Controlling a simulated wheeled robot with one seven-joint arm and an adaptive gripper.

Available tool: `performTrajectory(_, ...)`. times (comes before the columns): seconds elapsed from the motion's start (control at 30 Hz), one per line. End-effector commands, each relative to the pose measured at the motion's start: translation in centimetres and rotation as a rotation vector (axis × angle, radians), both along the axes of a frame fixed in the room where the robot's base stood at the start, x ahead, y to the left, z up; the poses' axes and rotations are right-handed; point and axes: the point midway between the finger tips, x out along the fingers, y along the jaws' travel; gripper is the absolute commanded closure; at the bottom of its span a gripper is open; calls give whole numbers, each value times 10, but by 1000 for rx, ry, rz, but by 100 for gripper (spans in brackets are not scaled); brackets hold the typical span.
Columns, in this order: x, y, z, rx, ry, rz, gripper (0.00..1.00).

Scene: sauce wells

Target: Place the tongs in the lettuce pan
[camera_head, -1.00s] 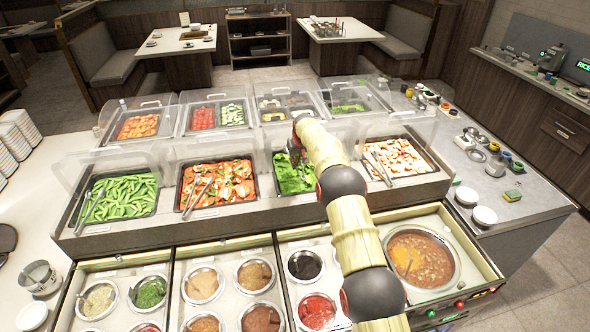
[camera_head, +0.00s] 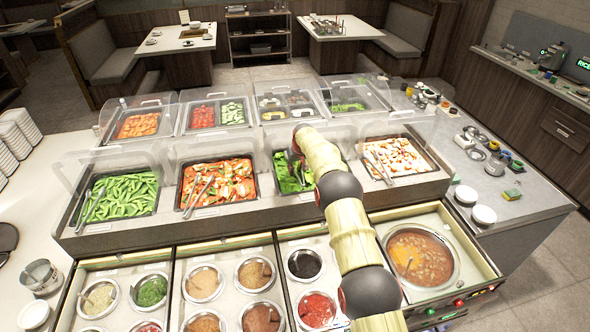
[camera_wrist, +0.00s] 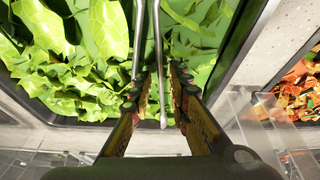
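The lettuce pan (camera_head: 275,180) is a dark-rimmed tray of green leaves in the near row, third from the left. It fills much of the wrist view, with lettuce (camera_wrist: 75,60) at left and a bare green patch at the top. The metal tongs (camera_wrist: 160,60) lie over the lettuce, their thin arms running toward my gripper. My gripper (camera_wrist: 160,85) is above the pan's edge. Its fingers stand apart, with one tong arm showing in the gap and no clear contact. The other arm passes behind the left finger. In the head view my arm hides the gripper.
Clear sneeze guards (camera_head: 210,148) rise over the pans. A pan of orange-red food (camera_head: 222,178) with tongs is left of the lettuce, and a white-and-red one (camera_head: 400,155) with tongs is right. Sauce wells (camera_head: 203,283) and a soup pot (camera_head: 420,260) lie in front.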

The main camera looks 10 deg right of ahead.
Motion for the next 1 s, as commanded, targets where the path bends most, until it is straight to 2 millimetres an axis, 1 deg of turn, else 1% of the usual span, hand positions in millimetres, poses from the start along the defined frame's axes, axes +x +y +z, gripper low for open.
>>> performTrajectory(0.33, 0, 0, 1, 0, 0, 0, 77)
performTrajectory(0.53, -3, -1, 14, 0, -2, 0, 77)
performTrajectory(0.77, -16, -2, 44, 0, -2, 0, 77)
performTrajectory(1.0, -31, -4, 81, 0, -3, 0, 77)
